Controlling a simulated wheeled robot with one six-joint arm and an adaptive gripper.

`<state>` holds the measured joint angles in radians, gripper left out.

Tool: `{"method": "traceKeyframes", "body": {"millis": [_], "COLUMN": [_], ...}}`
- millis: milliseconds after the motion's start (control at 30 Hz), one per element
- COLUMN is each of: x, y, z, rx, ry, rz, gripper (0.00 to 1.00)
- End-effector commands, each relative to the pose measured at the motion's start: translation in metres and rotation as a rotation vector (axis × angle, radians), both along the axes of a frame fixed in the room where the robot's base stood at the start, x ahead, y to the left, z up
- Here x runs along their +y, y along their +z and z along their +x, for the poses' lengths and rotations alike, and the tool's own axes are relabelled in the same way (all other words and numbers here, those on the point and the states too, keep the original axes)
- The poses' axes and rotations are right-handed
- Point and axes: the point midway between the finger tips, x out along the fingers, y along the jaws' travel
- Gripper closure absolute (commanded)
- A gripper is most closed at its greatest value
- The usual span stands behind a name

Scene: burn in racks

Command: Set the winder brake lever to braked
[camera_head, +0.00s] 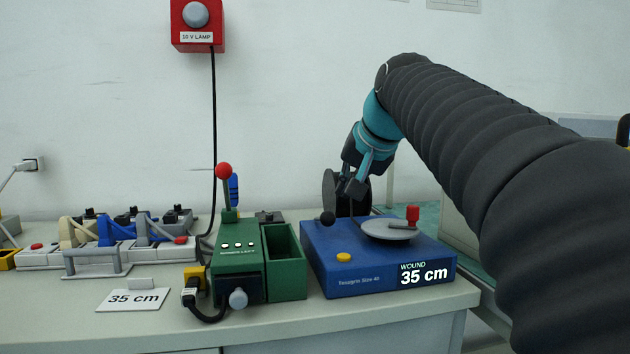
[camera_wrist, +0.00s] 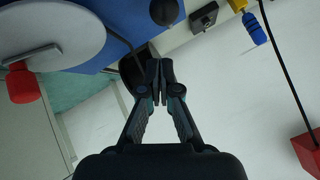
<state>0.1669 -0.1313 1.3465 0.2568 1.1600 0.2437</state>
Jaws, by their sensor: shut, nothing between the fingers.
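The blue winder (camera_head: 340,262) stands on the bench and reads "WOUND 35 cm". A lever with a black ball knob (camera_head: 327,218) rises at its left rear; I take it for the brake lever, and its braked position cannot be read. The black ball (camera_wrist: 164,12) also shows at the top of the wrist view. My gripper (camera_head: 350,190) is above the rear of the winder, right of the ball, with its fingers shut and empty. In the wrist view the fingertips (camera_wrist: 160,65) are apart from the ball in the picture. A dark spool (camera_head: 331,190) is partly hidden behind my gripper.
The winder's grey disc (camera_head: 385,231) carries a red knob (camera_head: 413,215). Left of the winder stands a green box (camera_head: 235,262) with a red-balled lever (camera_head: 223,170). A black cable hangs from the red lamp box (camera_head: 197,35). The bench front (camera_head: 340,315) is clear.

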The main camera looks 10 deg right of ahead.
Motion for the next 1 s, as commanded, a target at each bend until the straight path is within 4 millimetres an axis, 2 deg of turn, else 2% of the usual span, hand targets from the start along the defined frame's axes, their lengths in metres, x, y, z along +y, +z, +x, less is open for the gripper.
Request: {"method": "traceKeyframes", "body": {"millis": [33,300,500,700,1000], "x": [-0.003,-0.009,-0.012,-0.013,-0.013], "y": [0.014,0.042,0.056,0.061,0.061], "z": [-0.002,-0.051,-0.074,-0.082,-0.082], "rx": [-0.004,-0.009,-0.009,-0.007,-0.007], "ry": [-0.002,0.0,-0.001,0.001,0.001], "rz": [0.0,-0.001,-0.001,0.0,0.0], "gripper": [1.0,1.0,1.0,1.0,1.0]}}
